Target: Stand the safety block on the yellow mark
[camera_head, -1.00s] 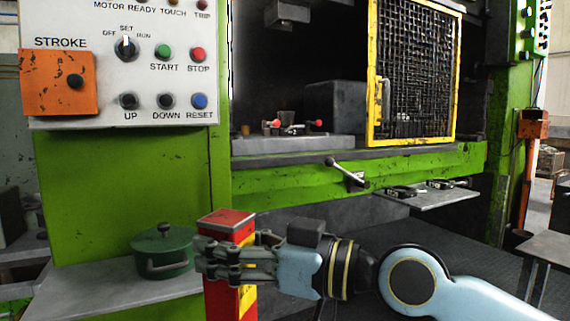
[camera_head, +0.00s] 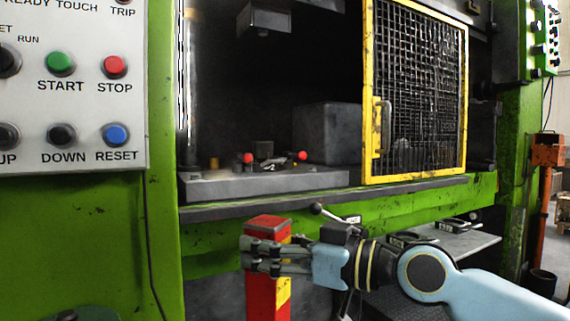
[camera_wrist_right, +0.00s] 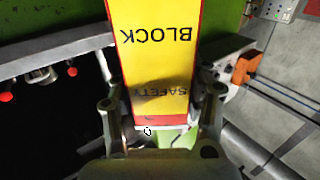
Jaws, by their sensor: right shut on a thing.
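The safety block (camera_head: 265,226) is a tall red post with a yellow face, held upright in front of the press opening. My right gripper (camera_head: 252,254) is shut around its upper part. In the right wrist view the block's yellow face (camera_wrist_right: 155,62) reads "SAFETY BLOCK" upside down, between the two fingers (camera_wrist_right: 161,98). The block's lower end is cut off in the head view. A small yellowish spot (camera_head: 213,163) shows on the press bed (camera_head: 330,179); I cannot tell whether it is the yellow mark. My left gripper is not in view.
A fixture with red knobs (camera_head: 302,155) sits on the bed. A dark grey block (camera_head: 328,133) stands behind it. The yellow-framed mesh guard (camera_head: 415,95) covers the opening's right side. A lever (camera_head: 317,209) sticks out below the sill. A shelf (camera_head: 465,243) is at right.

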